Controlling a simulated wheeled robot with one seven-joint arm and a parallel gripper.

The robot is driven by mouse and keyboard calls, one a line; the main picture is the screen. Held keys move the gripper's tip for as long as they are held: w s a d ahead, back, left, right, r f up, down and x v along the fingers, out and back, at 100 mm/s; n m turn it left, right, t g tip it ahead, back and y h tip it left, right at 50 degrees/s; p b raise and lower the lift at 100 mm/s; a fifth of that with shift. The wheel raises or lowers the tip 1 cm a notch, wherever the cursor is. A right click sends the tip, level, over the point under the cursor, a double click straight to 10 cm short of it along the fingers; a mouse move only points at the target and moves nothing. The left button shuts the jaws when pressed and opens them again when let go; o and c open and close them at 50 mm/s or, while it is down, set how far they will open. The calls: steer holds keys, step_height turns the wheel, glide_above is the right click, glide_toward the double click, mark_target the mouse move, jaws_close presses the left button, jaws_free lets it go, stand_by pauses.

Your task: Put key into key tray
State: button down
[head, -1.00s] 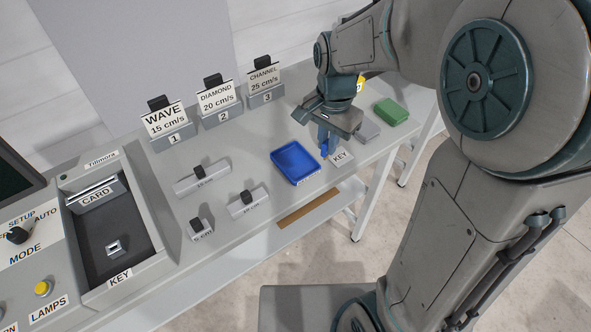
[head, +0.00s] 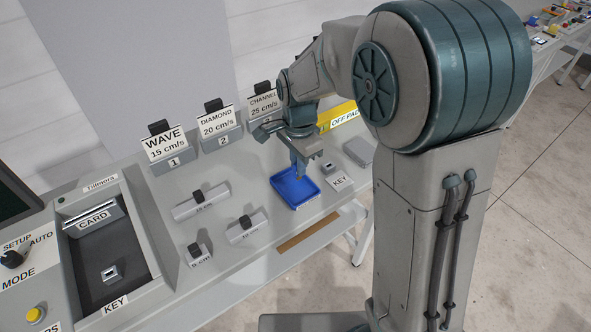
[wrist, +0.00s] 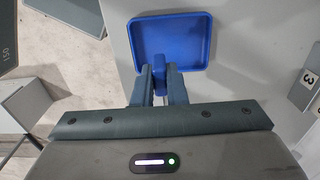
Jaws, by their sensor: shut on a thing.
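The key (wrist: 159,66) is a small blue piece held between the two fingers of my gripper (wrist: 158,84) in the wrist view. The key tray (head: 294,192) is a shallow blue tray on the bench. My gripper (head: 301,170) is shut on the key over the tray's back right part in the head view. In the wrist view the tray (wrist: 203,44) lies just beyond the fingertips, and the key overlaps its near edge. I cannot tell whether the key touches the tray floor.
A grey block with a KEY label (head: 340,182) stands right of the tray. Grey blocks (head: 201,201) with black knobs lie to the left. WAVE, DIAMOND and CHANNEL card stands (head: 168,148) line the back. A yellow OFF PAD sign (head: 342,116) is behind my arm.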

steer(key=shift+w+a+f, duration=0.45)
steer(key=shift+w+f, duration=0.2)
steer(key=shift+w, duration=0.1)
steer(key=shift+f+p, duration=0.4)
steer(key=shift+f, duration=1.45)
steer(key=shift+f, duration=0.2)
steer(key=c, duration=1.5)
jaws_free()
steer(key=shift+o, duration=0.2)
steer(key=shift+r, duration=0.1)
